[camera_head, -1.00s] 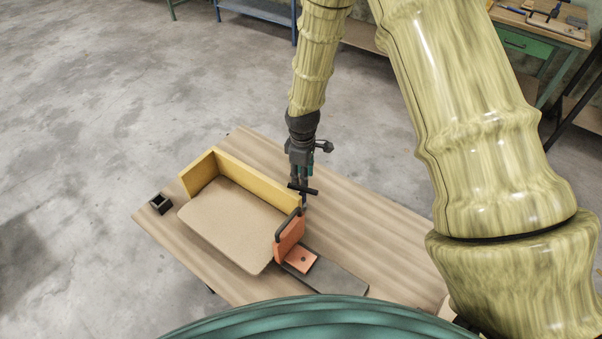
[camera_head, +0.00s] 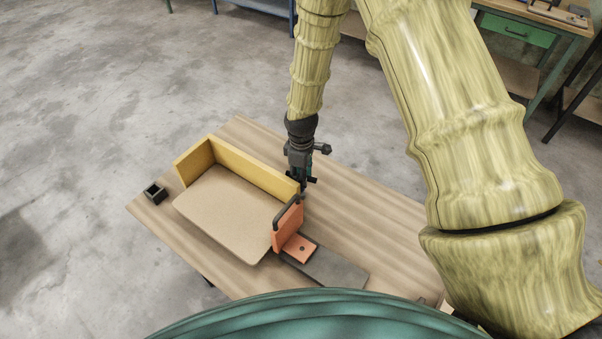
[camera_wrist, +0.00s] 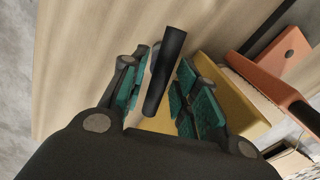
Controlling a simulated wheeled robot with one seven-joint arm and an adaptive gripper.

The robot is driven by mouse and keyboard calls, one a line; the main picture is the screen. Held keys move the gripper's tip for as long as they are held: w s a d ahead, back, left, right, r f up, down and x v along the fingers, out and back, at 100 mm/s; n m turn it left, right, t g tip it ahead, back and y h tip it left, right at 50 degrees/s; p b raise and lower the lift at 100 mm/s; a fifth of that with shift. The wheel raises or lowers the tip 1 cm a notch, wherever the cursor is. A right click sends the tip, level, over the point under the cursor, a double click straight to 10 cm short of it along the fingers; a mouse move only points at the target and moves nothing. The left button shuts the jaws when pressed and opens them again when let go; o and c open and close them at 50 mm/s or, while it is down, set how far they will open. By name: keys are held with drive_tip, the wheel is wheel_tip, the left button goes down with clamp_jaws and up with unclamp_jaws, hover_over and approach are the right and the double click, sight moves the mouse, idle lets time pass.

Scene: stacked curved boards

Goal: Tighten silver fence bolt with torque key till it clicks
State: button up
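A black bar-shaped handle, apparently the torque key (camera_head: 312,180), is beside the yellow fence's right end in the head view. In the wrist view the key (camera_wrist: 167,70) lies lengthwise between my fingers. My gripper (camera_head: 303,181) points down over it. In the wrist view my gripper (camera_wrist: 160,92) has its teal pads apart, with narrow gaps on both sides of the bar. The key's lower end is hidden. The yellow fence (camera_head: 250,170) stands along the back of a tan board (camera_head: 230,212). I cannot make out the silver bolt.
An orange angled block (camera_head: 287,226) with a dark curved handle stands at the board's right end, close to my gripper. A grey plate (camera_head: 337,268) lies in front. A small black open box (camera_head: 155,193) sits at the table's left corner. The wooden table's (camera_head: 385,225) right side is clear.

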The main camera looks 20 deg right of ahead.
clamp_jaws()
drive_tip(key=shift+r+p, duration=1.5)
drive_tip(key=shift+p, duration=0.25)
idle(2.4)
drive_tip(key=shift+r+p, duration=1.65)
drive_tip(key=shift+r, duration=0.85)
